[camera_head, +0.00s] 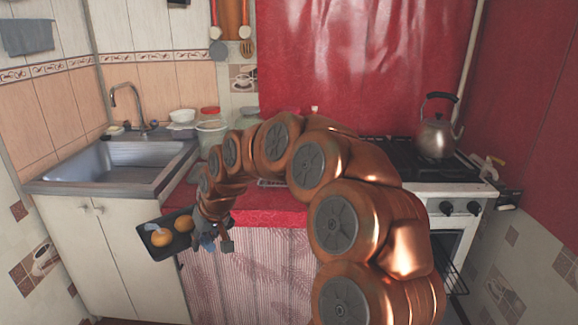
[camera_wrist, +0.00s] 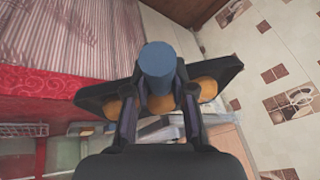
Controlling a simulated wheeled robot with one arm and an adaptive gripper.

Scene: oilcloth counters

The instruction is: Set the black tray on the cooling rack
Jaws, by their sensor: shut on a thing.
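The black tray (camera_head: 179,245) is in the air in front of the counter, left of my gripper (camera_head: 214,243), with round orange-brown buns on it. In the wrist view the tray (camera_wrist: 226,75) lies across my gripper (camera_wrist: 157,98), which is shut on it. A blue cylinder (camera_wrist: 157,62) shows between the fingers and hides part of the tray. The cooling rack (camera_head: 270,183) seems to be the pale wire grid on the red counter, mostly hidden behind my arm. A wire grid also shows at the left of the wrist view (camera_wrist: 24,130).
The red-covered counter (camera_head: 265,210) has a striped curtain (camera_head: 250,275) below. A sink (camera_head: 115,165) is at left, with bowls and jars (camera_head: 211,128) beside it. A stove (camera_head: 430,185) with a kettle (camera_head: 437,135) stands at right.

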